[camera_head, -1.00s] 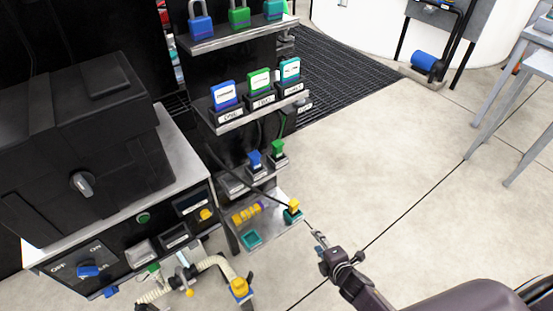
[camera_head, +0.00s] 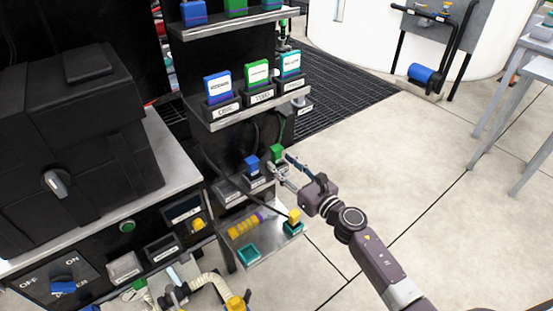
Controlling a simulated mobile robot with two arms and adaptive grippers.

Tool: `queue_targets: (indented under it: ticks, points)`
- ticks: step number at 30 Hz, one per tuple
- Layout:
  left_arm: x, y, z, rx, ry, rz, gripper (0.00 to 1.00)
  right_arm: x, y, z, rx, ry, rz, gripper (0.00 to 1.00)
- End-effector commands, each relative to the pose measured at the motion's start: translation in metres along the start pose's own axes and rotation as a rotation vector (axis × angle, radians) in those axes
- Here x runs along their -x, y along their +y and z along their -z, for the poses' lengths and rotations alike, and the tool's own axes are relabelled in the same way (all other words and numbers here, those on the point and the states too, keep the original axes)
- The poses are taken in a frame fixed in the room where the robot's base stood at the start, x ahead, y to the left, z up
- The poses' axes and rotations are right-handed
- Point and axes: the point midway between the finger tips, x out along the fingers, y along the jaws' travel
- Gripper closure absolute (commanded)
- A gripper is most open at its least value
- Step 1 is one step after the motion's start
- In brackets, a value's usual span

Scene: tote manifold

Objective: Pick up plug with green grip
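The plug with the green grip (camera_head: 277,152) stands upright at the right end of the small row on the middle shelf of the rack. My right gripper (camera_head: 281,163) comes in from the lower right, with its two fingers spread apart. Its fingertips are close to the green grip, one to its right and one below it in the picture. I cannot tell whether they touch it. The lower finger partly hides the green plug's holder.
A plug with a blue grip (camera_head: 252,164) stands just left of the green one. A yellow-topped plug (camera_head: 293,215) stands on the lower shelf (camera_head: 262,249), below my gripper. A shelf with labelled blocks (camera_head: 245,115) overhangs above. Open floor (camera_head: 385,165) lies to the right.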

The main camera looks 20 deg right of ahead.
Motion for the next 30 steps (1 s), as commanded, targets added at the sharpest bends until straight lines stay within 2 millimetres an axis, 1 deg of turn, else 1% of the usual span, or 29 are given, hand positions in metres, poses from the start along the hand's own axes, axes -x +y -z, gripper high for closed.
queue_targets:
  ticks: [1,3,7,11,17,27,28,30]
  points:
    - [-0.003,0.001,-0.004,0.0,-0.006,-0.001,0.6,-0.008,-0.002,-0.005,-0.001,-0.002,0.0,0.61]
    - [-0.007,0.001,-0.007,-0.001,-0.008,-0.001,0.6,-0.018,-0.004,-0.007,-0.002,-0.002,0.0,0.61]
    - [-0.006,0.001,-0.005,-0.001,-0.004,-0.001,0.6,-0.034,-0.004,-0.005,-0.003,-0.002,0.001,0.61]
    - [-0.006,0.001,-0.004,-0.001,-0.003,-0.001,0.6,-0.04,-0.004,-0.005,-0.002,-0.001,0.001,0.61]
    - [-0.005,0.001,-0.004,-0.001,-0.003,-0.001,0.6,-0.04,-0.004,-0.005,-0.003,0.0,0.0,0.61]
    - [-0.005,0.0,-0.004,0.0,-0.003,0.0,0.6,-0.04,-0.004,-0.005,-0.003,0.0,0.0,0.97]
    - [-0.005,0.0,-0.004,0.0,-0.003,0.0,0.6,-0.04,-0.004,-0.005,-0.003,0.0,0.0,1.0]
    - [-0.005,0.0,-0.004,0.0,-0.003,0.0,0.6,-0.04,-0.004,-0.005,-0.003,0.0,0.001,1.0]
